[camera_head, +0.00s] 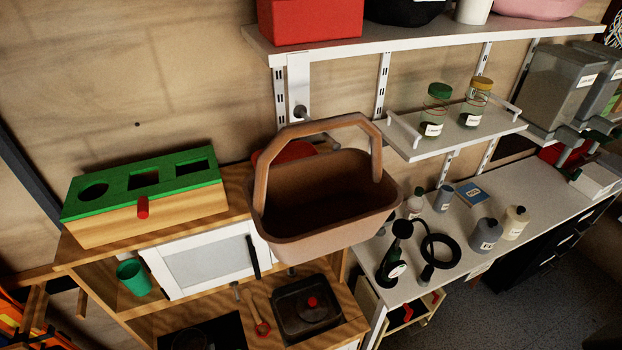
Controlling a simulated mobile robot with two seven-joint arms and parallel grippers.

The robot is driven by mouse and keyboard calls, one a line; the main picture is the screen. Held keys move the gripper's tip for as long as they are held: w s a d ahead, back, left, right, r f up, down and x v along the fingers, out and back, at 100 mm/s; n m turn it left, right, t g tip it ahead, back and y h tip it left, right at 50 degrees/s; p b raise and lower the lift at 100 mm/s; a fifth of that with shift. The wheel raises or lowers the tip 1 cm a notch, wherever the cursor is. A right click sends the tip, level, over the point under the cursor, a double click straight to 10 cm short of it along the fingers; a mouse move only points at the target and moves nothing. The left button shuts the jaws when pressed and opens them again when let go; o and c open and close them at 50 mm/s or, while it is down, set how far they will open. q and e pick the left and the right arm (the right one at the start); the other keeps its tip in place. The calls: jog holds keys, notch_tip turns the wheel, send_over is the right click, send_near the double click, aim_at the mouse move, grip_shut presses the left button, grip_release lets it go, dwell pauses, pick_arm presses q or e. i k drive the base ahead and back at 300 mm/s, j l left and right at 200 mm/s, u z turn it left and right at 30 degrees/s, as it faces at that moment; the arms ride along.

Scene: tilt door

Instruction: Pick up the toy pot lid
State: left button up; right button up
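A toy kitchen stands at the lower left. On its wooden lower surface sits a dark squarish pot or pan (290,326). A dark lid with a red knob (312,302) appears to lie on top of it, at the bottom centre. I cannot tell exactly where the lid ends and the pot begins. Neither of my grippers shows in this view.
A brown basket (325,225) with an arched handle is above and behind the pot. A red-tipped utensil (262,326) lies left of it, near a white door (208,265) and a green cup (133,278). A workbench (400,292) with bottles stands right.

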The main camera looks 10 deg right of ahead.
aim_at(312, 306)
jog(key=z, duration=0.3)
jog(key=i+l+u, duration=0.15)
jog(key=u, duration=0.2)
jog(key=i+l+u, duration=0.1)
jog(key=l+u, duration=0.3)
jog(key=i+l+u, duration=0.1)
jog(key=u, duration=0.25)
